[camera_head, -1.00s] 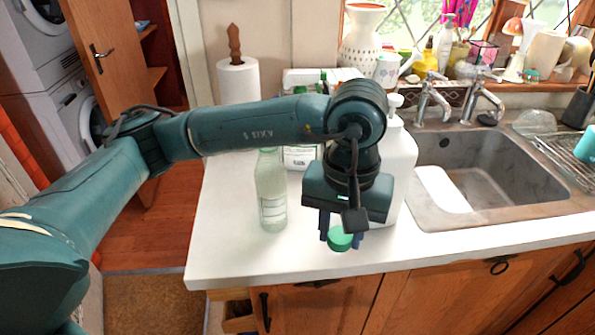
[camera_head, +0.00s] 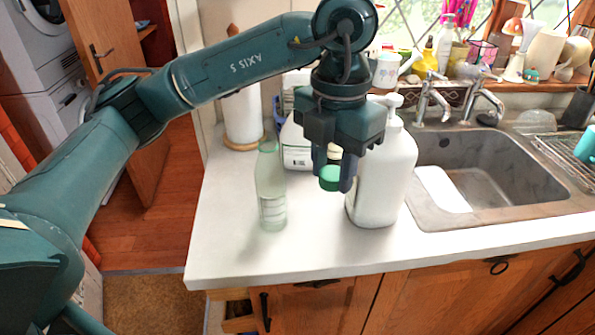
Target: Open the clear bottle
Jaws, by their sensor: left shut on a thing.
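The clear bottle (camera_head: 271,190) stands upright on the white worktop, a little left of my left gripper. It is pale, see-through glass or plastic with a label low on its side. Its top shows no green cap. My left gripper (camera_head: 332,180) points down and is shut on a green cap (camera_head: 330,178), held above the worktop to the right of the bottle and apart from it. My right gripper is not in view.
A large white pump bottle (camera_head: 384,175) stands just right of my left gripper. A white container (camera_head: 297,146) and a paper towel roll (camera_head: 242,118) stand behind. The sink (camera_head: 490,205) is at right. The front worktop (camera_head: 310,250) is clear.

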